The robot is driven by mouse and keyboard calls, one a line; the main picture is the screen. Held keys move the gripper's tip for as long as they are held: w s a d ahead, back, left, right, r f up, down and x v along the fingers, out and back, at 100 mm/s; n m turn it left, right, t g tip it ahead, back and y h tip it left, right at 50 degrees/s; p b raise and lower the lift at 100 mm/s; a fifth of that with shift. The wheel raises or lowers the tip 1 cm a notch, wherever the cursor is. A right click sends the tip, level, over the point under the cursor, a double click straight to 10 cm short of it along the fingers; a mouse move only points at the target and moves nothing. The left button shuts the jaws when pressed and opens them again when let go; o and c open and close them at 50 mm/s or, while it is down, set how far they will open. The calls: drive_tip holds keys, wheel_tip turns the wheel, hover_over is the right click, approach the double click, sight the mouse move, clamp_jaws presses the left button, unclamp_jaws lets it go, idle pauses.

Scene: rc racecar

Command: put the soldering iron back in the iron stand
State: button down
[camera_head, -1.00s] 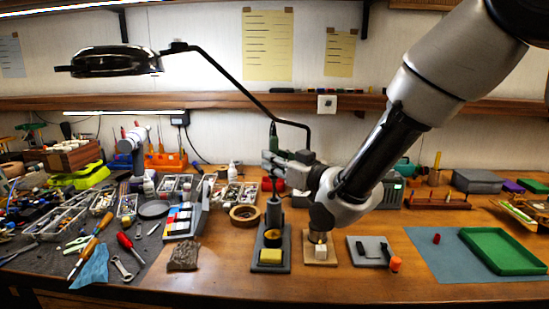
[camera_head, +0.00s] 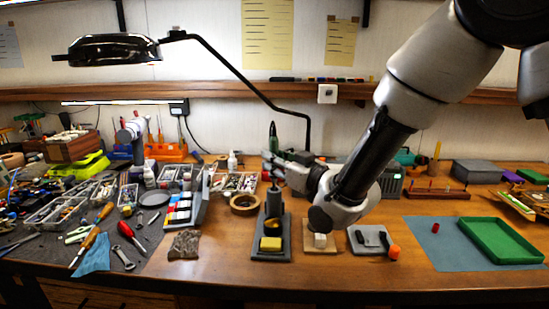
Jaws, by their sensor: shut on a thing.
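The soldering iron (camera_head: 273,138) shows as a green handle standing roughly upright, its top above my gripper. My gripper (camera_head: 272,169) is shut on it and reaches in from the right. The iron stand (camera_head: 272,248) is on the bench just below, with a grey base, a dark upright holder and a yellow sponge at the front. The gripper is close above the holder. The iron's lower part is hard to make out against the holder, so I cannot tell whether its tip is inside.
A tape roll (camera_head: 244,203) lies left of the stand. A small wooden block with a white piece (camera_head: 320,240) and a grey plate (camera_head: 368,240) are to the right, partly under my arm. A lamp arm (camera_head: 250,88) hangs behind. The blue mat (camera_head: 430,255) has clear room.

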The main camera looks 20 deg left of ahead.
drive_tip(key=shift+f, duration=1.75)
drive_tip(key=c, duration=1.3)
unclamp_jaws()
drive_tip(key=shift+o, duration=0.5)
drive_tip(key=shift+f, duration=0.1)
drive_tip(key=o, duration=0.3)
drive_tip(key=shift+o, duration=0.2)
